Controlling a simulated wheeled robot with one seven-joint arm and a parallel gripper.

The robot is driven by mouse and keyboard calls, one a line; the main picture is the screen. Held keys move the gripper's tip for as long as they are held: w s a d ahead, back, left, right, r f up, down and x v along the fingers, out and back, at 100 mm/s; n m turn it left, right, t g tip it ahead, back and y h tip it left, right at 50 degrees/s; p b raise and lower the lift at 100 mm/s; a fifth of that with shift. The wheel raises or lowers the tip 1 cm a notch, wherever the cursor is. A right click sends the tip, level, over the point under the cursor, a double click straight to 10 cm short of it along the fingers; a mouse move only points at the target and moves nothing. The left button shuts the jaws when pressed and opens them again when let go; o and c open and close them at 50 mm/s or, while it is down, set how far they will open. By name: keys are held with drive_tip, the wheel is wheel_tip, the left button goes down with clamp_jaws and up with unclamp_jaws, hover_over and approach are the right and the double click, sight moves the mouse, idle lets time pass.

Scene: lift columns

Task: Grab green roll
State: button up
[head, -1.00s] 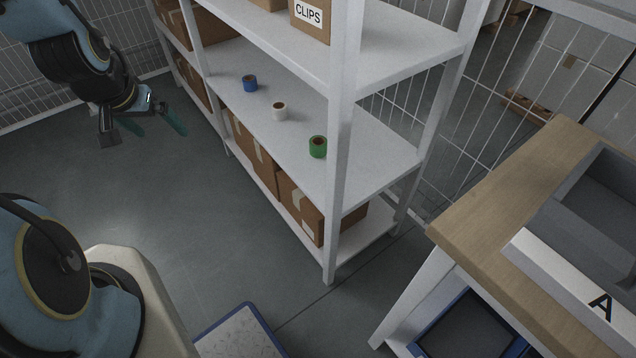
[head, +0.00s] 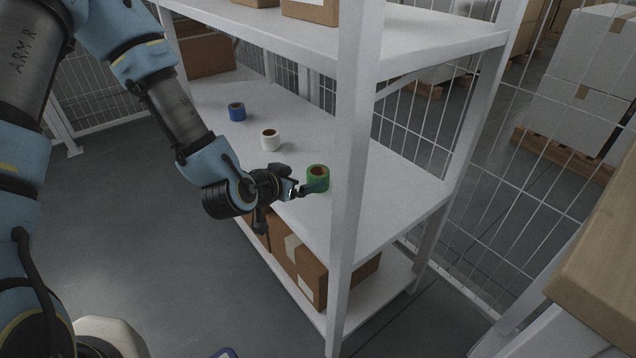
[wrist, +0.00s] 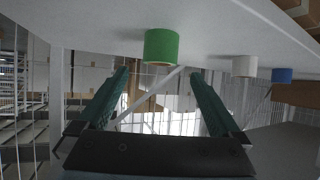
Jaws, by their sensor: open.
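The green roll (head: 318,174) stands upright on the middle shelf, near its front edge and close to the white post. My gripper (head: 308,188) is at the shelf's front edge beside it, and a teal finger overlaps the roll's lower left in the head view. The wrist view looks upside down. There the green roll (wrist: 161,48) lies in line with the gap between the two spread fingers of my gripper (wrist: 160,72), just past their tips. The jaws are open and empty. Whether a finger touches the roll I cannot tell.
A white roll (head: 270,139) and a blue roll (head: 237,111) stand farther along the same shelf (head: 385,195). The upright post (head: 350,150) stands just right of the green roll. Cardboard boxes (head: 300,265) fill the shelf below. A wooden-topped table (head: 605,270) is at right.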

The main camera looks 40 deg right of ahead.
sight(322, 172)
drive_tip(key=x, duration=0.7)
drive_tip(key=shift+w+d+r, duration=0.1)
drive_tip(key=shift+d, duration=0.2)
drive_tip(key=c, duration=1.4)
